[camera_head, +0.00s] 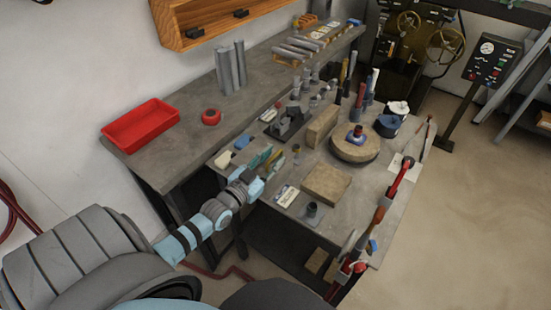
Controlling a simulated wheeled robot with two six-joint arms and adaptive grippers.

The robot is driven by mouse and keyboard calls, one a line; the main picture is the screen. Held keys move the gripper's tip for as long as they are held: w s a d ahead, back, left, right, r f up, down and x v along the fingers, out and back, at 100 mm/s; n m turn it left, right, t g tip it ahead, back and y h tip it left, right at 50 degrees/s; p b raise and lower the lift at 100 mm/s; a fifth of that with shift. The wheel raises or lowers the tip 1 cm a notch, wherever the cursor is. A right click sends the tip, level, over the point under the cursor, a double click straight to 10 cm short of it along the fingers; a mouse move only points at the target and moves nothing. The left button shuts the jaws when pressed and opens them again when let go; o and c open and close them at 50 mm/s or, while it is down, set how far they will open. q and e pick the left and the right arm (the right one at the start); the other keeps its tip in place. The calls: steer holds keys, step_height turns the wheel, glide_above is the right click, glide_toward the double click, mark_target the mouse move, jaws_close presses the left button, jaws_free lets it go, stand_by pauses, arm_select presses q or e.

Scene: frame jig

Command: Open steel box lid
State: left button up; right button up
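I cannot make out a steel box or its lid for certain in the head view. A dark metal fixture (288,122) stands on the bench near its middle, and its details are too small to read. My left arm reaches in from the lower left, and my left gripper (268,162) is at the near left edge of the front bench, among small items. Its fingers are small and blend with those items, so I cannot tell whether they are open or shut. My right gripper is not in view.
A red tray (140,125) and a red ring (211,117) lie on the back bench (185,140). Grey cylinders (231,68) stand behind them. The front bench holds a round stone block (354,149), a square block (326,183) and several upright tools.

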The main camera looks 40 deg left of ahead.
arm_select(q)
steer(key=shift+w, duration=0.95)
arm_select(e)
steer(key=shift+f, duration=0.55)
arm_select(q)
jaws_close()
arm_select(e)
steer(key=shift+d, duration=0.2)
arm_select(q)
steer(key=shift+b, duration=0.35)
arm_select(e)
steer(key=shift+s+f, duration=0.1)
